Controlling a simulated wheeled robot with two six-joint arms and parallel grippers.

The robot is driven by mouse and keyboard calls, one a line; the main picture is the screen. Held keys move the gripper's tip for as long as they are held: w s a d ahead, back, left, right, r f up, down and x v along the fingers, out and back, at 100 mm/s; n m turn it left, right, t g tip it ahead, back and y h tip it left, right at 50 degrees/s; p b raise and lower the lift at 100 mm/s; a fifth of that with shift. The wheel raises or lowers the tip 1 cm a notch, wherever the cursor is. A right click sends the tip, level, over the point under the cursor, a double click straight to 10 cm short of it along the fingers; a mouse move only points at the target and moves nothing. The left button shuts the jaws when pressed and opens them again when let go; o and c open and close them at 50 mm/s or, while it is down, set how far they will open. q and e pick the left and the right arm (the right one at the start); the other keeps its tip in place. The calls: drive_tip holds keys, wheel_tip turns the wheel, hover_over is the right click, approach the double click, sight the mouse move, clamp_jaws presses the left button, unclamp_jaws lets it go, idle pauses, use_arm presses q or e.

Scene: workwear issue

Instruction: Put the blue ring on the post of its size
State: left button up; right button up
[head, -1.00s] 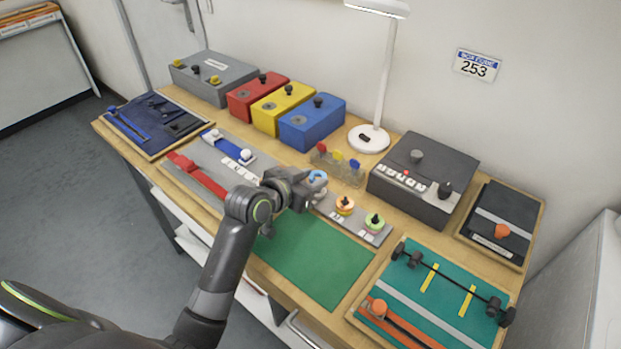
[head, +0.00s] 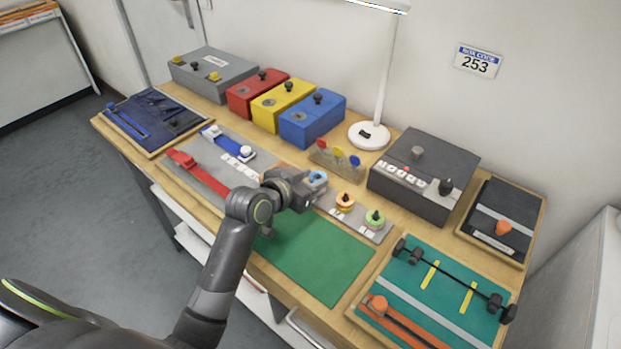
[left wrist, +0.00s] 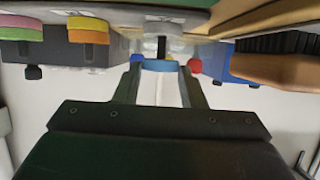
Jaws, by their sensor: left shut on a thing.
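The blue ring (head: 317,178) is at the tip of my left gripper (head: 308,186), which is shut on it above the grey post board (head: 330,210). In the left wrist view the ring (left wrist: 161,65) sits between the fingertips, in line with a dark post (left wrist: 161,47). I cannot tell whether it is around the post's tip or just clear of it. My gripper hides part of the board. My right gripper is not in view.
A stand with red, yellow and blue tips (head: 337,160) is just behind. A dark control box (head: 424,175) and a lamp (head: 369,135) stand further back. The green mat (head: 315,258) in front is clear. A teal board (head: 435,290) lies at the right.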

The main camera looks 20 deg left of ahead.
use_arm(q)
drive_tip(key=o, duration=1.4)
drive_tip(key=shift+r, duration=0.15)
wheel_tip(320, 180, up, 7)
drive_tip(key=p, duration=0.7)
drive_tip(key=shift+f, duration=0.2)
